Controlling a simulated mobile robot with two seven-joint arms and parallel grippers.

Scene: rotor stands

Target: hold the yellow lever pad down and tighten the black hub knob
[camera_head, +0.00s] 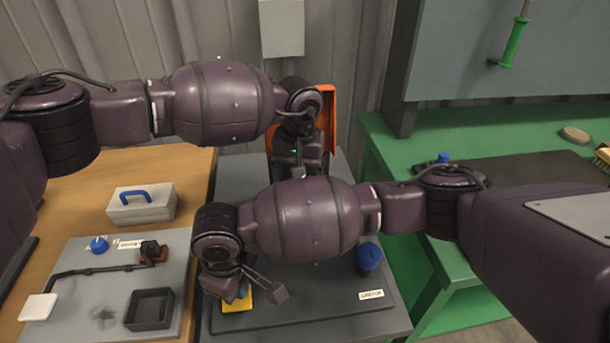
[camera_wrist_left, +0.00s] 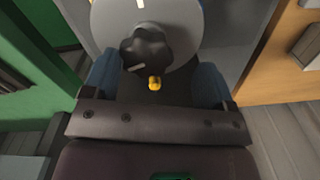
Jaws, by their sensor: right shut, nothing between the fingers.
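The black hub knob (camera_wrist_left: 147,48), lobed with a white mark, sits on a grey disc (camera_wrist_left: 185,20) in the left wrist view. My left gripper (camera_wrist_left: 154,80) is open, its blue fingers spread on either side just short of the knob, with gaps. In the head view my left gripper (camera_head: 298,165) is by the orange-backed stand, where the knob is hidden. The yellow lever pad (camera_head: 238,303) lies on the dark base plate, partly covered. My right gripper (camera_head: 241,292) is shut and empty, pointing down over the pad; contact cannot be told.
A small yellow piece (camera_wrist_left: 155,83) shows below the knob. A blue knob (camera_head: 370,257) stands on the base plate's right. On the left are a grey case (camera_head: 143,207) and a panel with a black tray (camera_head: 149,309). A green bench (camera_head: 430,130) is at right. My arms lie close together.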

